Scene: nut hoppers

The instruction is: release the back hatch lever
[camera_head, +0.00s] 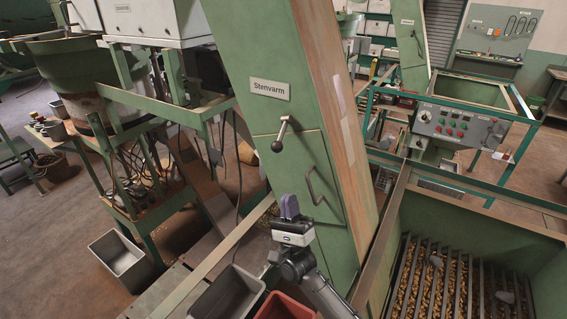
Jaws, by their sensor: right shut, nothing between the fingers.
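The hatch lever (283,133) is a short metal rod with a dark ball knob, on the face of the sloping green column. Its rod hangs down and slightly left from its pivot. Below it is a hatch panel (292,172) in the same green, flush with the column as far as I can see, with a bent grab handle (317,188). My right gripper (289,200) is below the lever, in front of the lower part of the column, with its fingers pointing up. It is shut and empty, apart from the lever knob. My left gripper is out of view.
A label reading "Stenvarm" (270,89) is above the lever. A hopper with a grate (457,285) over nuts is at right. A control panel (461,124) stands behind it.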

